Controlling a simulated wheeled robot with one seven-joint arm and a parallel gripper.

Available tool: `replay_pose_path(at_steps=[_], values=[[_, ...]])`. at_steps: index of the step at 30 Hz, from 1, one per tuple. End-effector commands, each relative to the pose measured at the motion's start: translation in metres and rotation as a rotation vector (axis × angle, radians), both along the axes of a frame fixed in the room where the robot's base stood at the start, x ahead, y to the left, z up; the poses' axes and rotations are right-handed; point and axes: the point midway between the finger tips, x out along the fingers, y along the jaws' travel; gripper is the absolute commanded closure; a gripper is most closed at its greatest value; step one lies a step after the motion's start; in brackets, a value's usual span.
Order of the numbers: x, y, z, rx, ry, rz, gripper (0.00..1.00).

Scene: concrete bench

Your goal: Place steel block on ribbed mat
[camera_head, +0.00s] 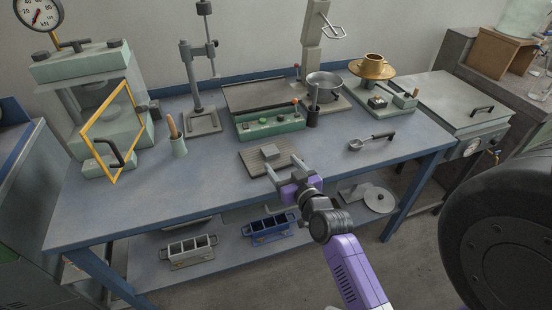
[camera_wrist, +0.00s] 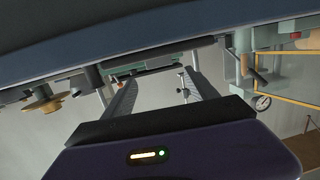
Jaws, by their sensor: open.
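The ribbed mat (camera_head: 251,162) is a flat brown-grey ridged pad near the front middle of the blue bench. A small grey block (camera_head: 269,151), which looks like the steel block, sits on the mat near its middle. My gripper (camera_head: 282,165) is open and empty, with its two fingers pointing toward the mat from the front right. The fingers are close to the mat's front edge; I cannot tell their exact height. In the wrist view the spread fingers of my gripper (camera_wrist: 162,88) show nothing between them, and I cannot make out the block or mat there.
A metal ladle (camera_head: 370,142) lies right of the mat. A press with a yellow frame (camera_head: 112,130) stands far left. The front-left bench is clear.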

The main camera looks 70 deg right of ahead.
Motion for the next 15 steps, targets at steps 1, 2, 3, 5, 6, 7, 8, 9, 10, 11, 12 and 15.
replay_pose_path(at_steps=[1,2,3,5,6,7,8,9,10,11,12,15], values=[[-0.005,0.006,0.0,0.001,0.001,0.001,0.33],[-0.008,0.008,0.0,0.001,0.001,0.001,0.33],[-0.011,0.011,0.001,0.001,0.001,0.0,0.33],[-0.014,0.013,0.002,0.0,0.0,0.0,0.33],[-0.015,0.015,0.003,0.001,0.001,0.0,0.33],[-0.016,0.016,0.003,0.001,0.001,0.0,0.33],[-0.017,0.016,0.003,0.001,0.001,0.0,0.33],[-0.017,0.017,0.004,0.0,0.0,0.0,0.33],[-0.018,0.018,0.004,0.0,0.0,0.001,0.33],[-0.018,0.019,0.004,0.0,0.001,0.003,0.33],[-0.018,0.023,0.003,0.001,0.002,0.008,0.33],[-0.017,0.049,-0.003,0.007,0.013,0.042,0.33]])
